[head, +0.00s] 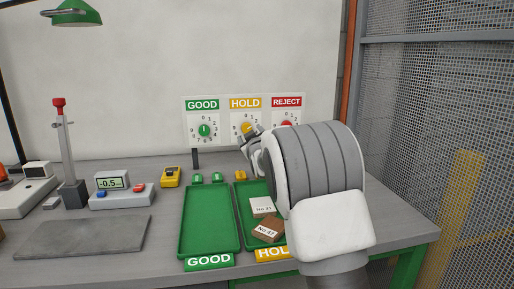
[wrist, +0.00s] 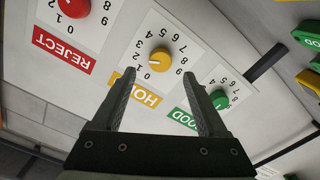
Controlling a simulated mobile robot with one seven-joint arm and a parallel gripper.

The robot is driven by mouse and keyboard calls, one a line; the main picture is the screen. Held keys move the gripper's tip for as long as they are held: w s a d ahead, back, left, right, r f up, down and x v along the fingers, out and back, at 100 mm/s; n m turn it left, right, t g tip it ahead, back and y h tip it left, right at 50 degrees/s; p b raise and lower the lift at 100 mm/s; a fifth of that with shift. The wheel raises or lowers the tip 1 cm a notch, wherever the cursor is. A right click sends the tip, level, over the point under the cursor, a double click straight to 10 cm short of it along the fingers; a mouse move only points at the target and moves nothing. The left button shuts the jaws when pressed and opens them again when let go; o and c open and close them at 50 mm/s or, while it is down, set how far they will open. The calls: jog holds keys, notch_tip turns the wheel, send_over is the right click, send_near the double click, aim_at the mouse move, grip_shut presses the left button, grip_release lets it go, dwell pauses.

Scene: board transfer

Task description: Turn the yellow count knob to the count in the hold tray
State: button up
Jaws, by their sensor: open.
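The yellow count knob (wrist: 160,60) sits on the HOLD dial card, which appears upside down in the wrist view. Its white mark points toward the low digits, near 0 or 1; I cannot tell which. In the head view the yellow knob (head: 246,128) is partly hidden by my gripper (head: 251,137). My gripper (wrist: 161,82) is open and empty, its fingertips facing the HOLD card with the knob between their lines, apart from it as far as I see.
The green knob (head: 204,130) and red knob (head: 287,125) sit on cards either side. The empty green GOOD tray (head: 209,220) lies left of the hold tray. A meter (head: 113,182) and a red-topped stand (head: 66,150) are at left. A mesh fence (head: 440,120) is at right.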

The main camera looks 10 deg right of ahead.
jog(key=s, duration=1.2)
jog(key=shift+p, duration=0.4)
jog(key=shift+s, duration=0.15)
jog(key=s+f+m+g, duration=0.35)
jog(key=s+g, duration=0.25)
jog(key=s, duration=1.4)
jog(key=s+f+m+g, duration=0.3)
jog(key=s+f+g, duration=0.25)
jog(key=s, duration=1.35)
notch_tip(320, 180, up, 20)
jog(key=s+p, duration=0.1)
jog(key=p, duration=1.9)
jog(key=shift+g, duration=0.45)
